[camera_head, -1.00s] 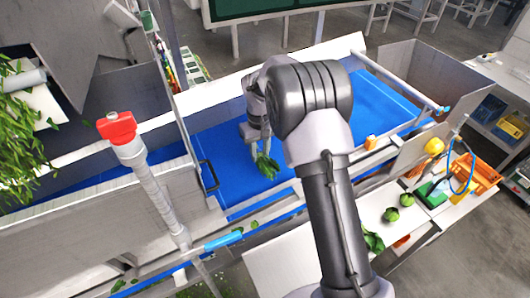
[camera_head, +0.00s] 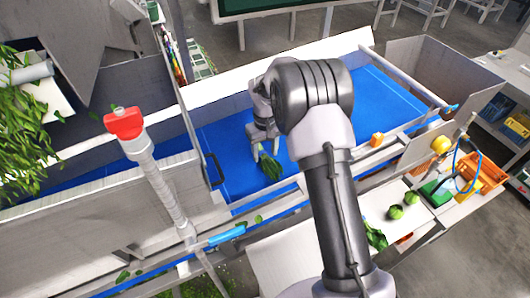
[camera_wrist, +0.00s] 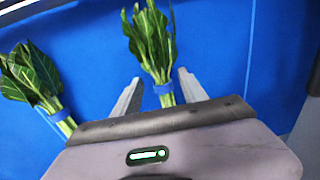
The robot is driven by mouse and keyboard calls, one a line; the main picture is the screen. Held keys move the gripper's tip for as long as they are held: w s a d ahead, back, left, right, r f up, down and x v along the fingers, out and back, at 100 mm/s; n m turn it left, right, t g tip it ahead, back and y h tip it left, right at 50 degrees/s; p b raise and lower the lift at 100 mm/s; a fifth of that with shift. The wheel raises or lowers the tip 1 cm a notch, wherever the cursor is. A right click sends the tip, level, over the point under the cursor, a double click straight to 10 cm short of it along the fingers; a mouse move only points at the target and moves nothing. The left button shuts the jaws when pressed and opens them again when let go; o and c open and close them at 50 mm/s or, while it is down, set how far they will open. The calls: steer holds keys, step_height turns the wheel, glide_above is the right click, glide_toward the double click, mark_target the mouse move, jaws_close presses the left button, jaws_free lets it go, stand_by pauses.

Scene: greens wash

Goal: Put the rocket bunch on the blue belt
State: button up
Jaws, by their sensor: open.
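A leafy green bunch (camera_wrist: 152,42) with a blue band round its stems lies on the blue belt (camera_wrist: 215,40) in the wrist view. My gripper (camera_wrist: 159,76) is open, with one finger on each side of the stems. A second banded bunch (camera_wrist: 32,78) with broader, darker leaves lies on the belt to the left. In the head view my gripper (camera_head: 265,154) is low over the belt (camera_head: 385,100), beside a green bunch (camera_head: 271,166). My arm hides part of the belt there, and I cannot tell which of the two bunches this is.
A white side table (camera_head: 285,262) in front of the belt holds round green vegetables (camera_head: 396,212) and another leafy bunch (camera_head: 375,236). An orange crate (camera_head: 485,172) stands at the right. A red-topped post (camera_head: 124,122) and metal rails border the belt. The belt's right part is clear.

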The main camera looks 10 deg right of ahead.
mark_target(265, 154)
step_height(265, 154, up, 12)
steer(key=shift+f+b, duration=0.2)
steer(key=shift+b, duration=0.15)
